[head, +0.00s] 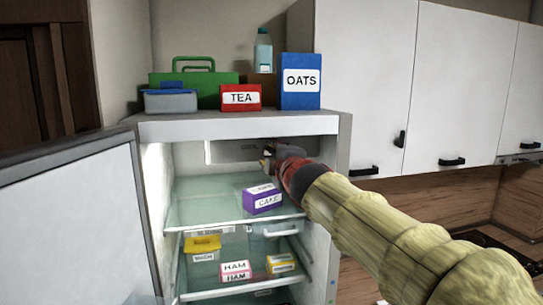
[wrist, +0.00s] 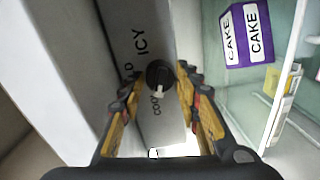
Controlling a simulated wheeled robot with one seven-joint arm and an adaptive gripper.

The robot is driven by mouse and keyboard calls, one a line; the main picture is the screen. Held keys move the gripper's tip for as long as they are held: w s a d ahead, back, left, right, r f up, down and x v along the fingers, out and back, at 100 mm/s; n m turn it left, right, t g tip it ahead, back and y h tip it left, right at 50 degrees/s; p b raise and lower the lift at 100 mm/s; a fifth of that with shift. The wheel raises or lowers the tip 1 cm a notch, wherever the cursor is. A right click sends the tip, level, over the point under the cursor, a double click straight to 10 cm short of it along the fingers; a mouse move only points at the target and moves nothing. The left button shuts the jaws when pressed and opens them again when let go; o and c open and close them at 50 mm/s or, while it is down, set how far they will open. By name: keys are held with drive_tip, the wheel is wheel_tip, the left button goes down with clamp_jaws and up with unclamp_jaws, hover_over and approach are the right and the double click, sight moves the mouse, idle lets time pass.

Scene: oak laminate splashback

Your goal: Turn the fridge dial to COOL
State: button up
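The fridge dial (wrist: 160,75) is a round black knob on a grey panel, seen in the wrist view. A white mark sits on its lower part, on the side towards the COOL label (wrist: 155,106), which is partly hidden. An ICY label (wrist: 139,40) is above, and one letter of another label shows at the left. My gripper (wrist: 161,82) is open, with one finger on each side of the dial. I cannot tell whether either finger touches it. In the head view my gripper (head: 267,160) is at the fridge's top panel (head: 233,151), and hides the dial.
The fridge door (head: 75,225) stands open at the left. A purple cake box (head: 262,198) is on the glass shelf just below my gripper. Ham boxes (head: 235,271) and a yellow item (head: 202,244) are lower. Tea (head: 240,97) and oats (head: 300,82) boxes stand on top.

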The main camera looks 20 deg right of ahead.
drive_tip(key=shift+o, duration=1.4)
drive_tip(key=s, duration=1.2)
drive_tip(key=shift+r, duration=0.25)
drive_tip(key=shift+d, duration=0.2)
drive_tip(key=s+d+f+m+g+h+b, duration=0.1)
drive_tip(key=s+d+f+m+g, duration=0.2)
drive_tip(key=f, duration=0.4)
drive_tip(key=s+d+f+m+g+h+b, duration=0.1)
drive_tip(key=s+d+f+m+g+h, duration=0.15)
drive_tip(key=f+m, duration=0.4)
drive_tip(key=s+d+f+m+g+h+b, duration=0.1)
drive_tip(key=s+d+f+m, duration=0.2)
drive_tip(key=f, duration=0.6)
drive_tip(key=s+a+f+m+g+y+b, duration=0.1)
drive_tip(key=s+a+f+b, duration=0.2)
drive_tip(key=f, duration=0.7)
drive_tip(key=s+a+f+m+g+y+b, duration=0.1)
drive_tip(key=s+a+f+g+b, duration=0.1)
drive_tip(key=s+f+b, duration=0.5)
drive_tip(key=s+a+f+m+g+y+b, duration=0.2)
drive_tip(key=s+f+b, duration=0.3)
drive_tip(key=s+f, duration=0.5)
wheel_tip(320, 180, down, 4)
drive_tip(key=shift+s+a+r, duration=0.1)
drive_tip(key=shift+s+a, duration=0.05)
drive_tip(key=shift+a, duration=0.75)
